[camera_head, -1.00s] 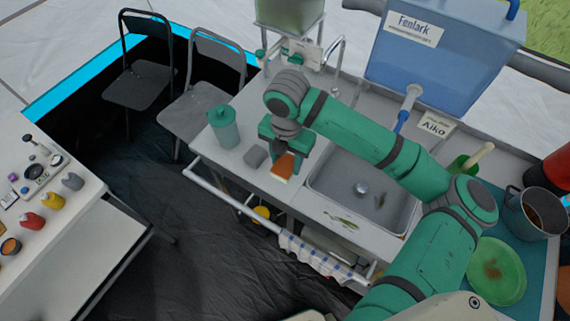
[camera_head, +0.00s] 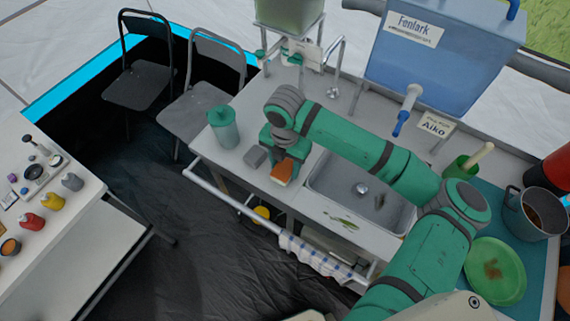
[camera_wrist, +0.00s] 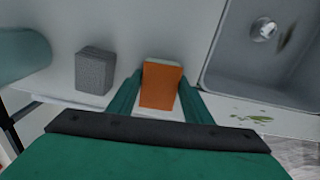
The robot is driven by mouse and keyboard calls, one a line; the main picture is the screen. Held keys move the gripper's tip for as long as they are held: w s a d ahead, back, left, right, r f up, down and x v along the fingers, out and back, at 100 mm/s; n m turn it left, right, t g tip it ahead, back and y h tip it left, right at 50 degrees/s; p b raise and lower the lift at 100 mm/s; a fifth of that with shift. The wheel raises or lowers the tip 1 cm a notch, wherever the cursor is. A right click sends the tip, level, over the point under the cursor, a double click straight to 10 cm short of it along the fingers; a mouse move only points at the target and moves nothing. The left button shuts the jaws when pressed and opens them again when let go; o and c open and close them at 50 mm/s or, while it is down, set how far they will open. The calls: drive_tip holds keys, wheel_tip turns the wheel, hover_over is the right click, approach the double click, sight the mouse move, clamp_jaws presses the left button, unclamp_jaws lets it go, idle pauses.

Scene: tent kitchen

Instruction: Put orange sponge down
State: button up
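The orange sponge (camera_head: 283,173) is between the fingers of my gripper (camera_head: 284,166), low over the counter (camera_head: 232,158) just left of the sink. In the wrist view the orange sponge (camera_wrist: 161,86) shows its orange face and a pale far edge. The fingers of my gripper (camera_wrist: 160,90) are on either side of it, shut on it. I cannot tell whether its underside touches the counter.
A grey block-like sponge (camera_head: 255,157) lies on the counter to the left, also seen in the wrist view (camera_wrist: 95,71). The metal sink (camera_head: 335,187) is at right. Bare counter lies between the grey sponge and my gripper.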

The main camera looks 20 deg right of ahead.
drive_tip(key=shift+o, duration=1.2)
